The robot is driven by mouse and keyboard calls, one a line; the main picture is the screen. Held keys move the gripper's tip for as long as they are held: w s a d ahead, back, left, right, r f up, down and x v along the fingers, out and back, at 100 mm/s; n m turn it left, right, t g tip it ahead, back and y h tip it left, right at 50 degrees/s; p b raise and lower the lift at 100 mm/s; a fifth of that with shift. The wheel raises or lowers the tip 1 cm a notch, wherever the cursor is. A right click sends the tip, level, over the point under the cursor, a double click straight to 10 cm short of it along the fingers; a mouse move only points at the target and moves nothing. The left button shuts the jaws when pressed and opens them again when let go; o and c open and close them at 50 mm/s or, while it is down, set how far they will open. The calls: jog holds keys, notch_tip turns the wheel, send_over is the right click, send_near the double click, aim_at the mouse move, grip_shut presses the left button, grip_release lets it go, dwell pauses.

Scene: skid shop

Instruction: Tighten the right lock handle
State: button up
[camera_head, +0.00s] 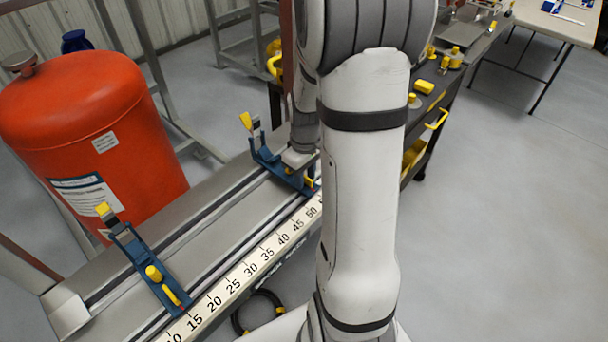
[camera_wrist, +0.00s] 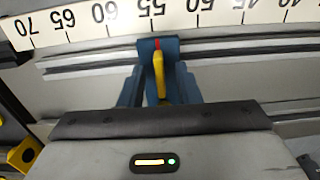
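The right lock, a blue clamp (camera_head: 268,158) with a yellow-tipped upright (camera_head: 246,121), sits across the rail in the head view. In the wrist view its blue body (camera_wrist: 130,92) lies straight ahead, and its yellow lock handle (camera_wrist: 159,70) points toward the ruler. The handle's near end is hidden behind my gripper housing. My gripper (camera_head: 300,158) is down at this clamp, partly hidden by my arm. Its fingers do not show clearly, so I cannot tell whether they touch the handle. The left blue clamp (camera_head: 142,262) has a yellow handle (camera_head: 170,290) and stands apart.
A ruler strip (camera_head: 250,270) runs along the rail's front edge. A large orange tank (camera_head: 85,130) stands behind the rail. A dark cart with yellow parts (camera_head: 424,87) is at the right. A black cable coil (camera_head: 262,310) lies on the floor. Open floor (camera_head: 510,220) lies right.

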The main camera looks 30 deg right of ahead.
jog(key=shift+r+p, duration=2.3)
jog(key=shift+r, duration=1)
jog(key=m, duration=0.4)
jog(key=shift+r+m, duration=0.3)
jog(key=shift+m, duration=0.1)
jog(key=shift+r+m, duration=0.1)
jog(key=shift+m, duration=0.9)
jog(key=shift+r+m, duration=0.1)
jog(key=shift+m, duration=0.8)
jog(key=m, duration=0.5)
jog(key=shift+r, duration=0.25)
